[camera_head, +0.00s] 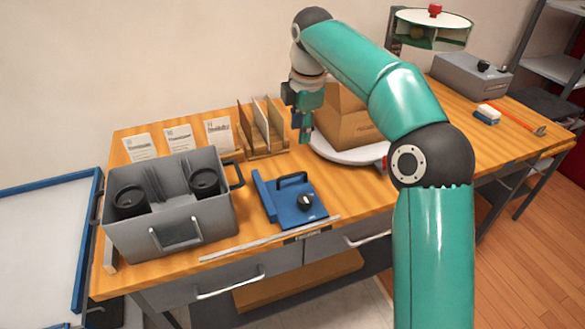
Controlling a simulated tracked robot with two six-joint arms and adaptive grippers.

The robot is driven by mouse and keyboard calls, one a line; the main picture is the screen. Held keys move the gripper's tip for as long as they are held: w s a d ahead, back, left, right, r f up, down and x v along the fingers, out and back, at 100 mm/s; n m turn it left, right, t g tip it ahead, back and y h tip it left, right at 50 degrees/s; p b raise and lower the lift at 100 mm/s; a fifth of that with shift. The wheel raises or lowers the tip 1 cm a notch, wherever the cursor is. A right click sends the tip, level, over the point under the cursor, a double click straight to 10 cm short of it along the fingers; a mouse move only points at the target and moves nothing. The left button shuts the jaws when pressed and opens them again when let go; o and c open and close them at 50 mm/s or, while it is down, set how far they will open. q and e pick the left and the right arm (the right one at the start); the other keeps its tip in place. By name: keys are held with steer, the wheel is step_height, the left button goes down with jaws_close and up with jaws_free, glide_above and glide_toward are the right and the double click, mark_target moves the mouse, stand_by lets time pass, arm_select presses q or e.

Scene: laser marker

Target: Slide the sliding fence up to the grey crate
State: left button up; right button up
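The sliding fence (283,212) is a blue plate with an upright blue wall on its left side, a black handle and a black knob. It sits near the front edge of the wooden bench. The grey crate (205,222) stands to its left, with a gap of bare wood between them. The crate holds two black round items. My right gripper (304,138) hangs fingers-down behind the fence and above it, apart from it. Its fingers are small and seen edge-on, so their opening is unclear. My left gripper is not in view.
A pale metal rail (270,239) runs along the bench's front edge. A wooden rack with upright boards (268,150) stands behind the fence. A cardboard box (350,127) sits on a white round turntable (345,155) at right. Printed cards (180,140) stand behind the crate.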

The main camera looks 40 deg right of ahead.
mark_target(295, 175)
steer(key=w+f, duration=0.1)
steer(key=f, duration=0.4)
steer(key=w+f+b, duration=0.1)
steer(key=f, duration=0.4)
steer(key=w+f, duration=0.1)
steer(key=f, duration=0.4)
steer(key=shift+d+f+b, duration=0.15)
steer(key=shift+d+b, duration=0.15)
steer(key=shift+b, duration=0.1)
jaws_close()
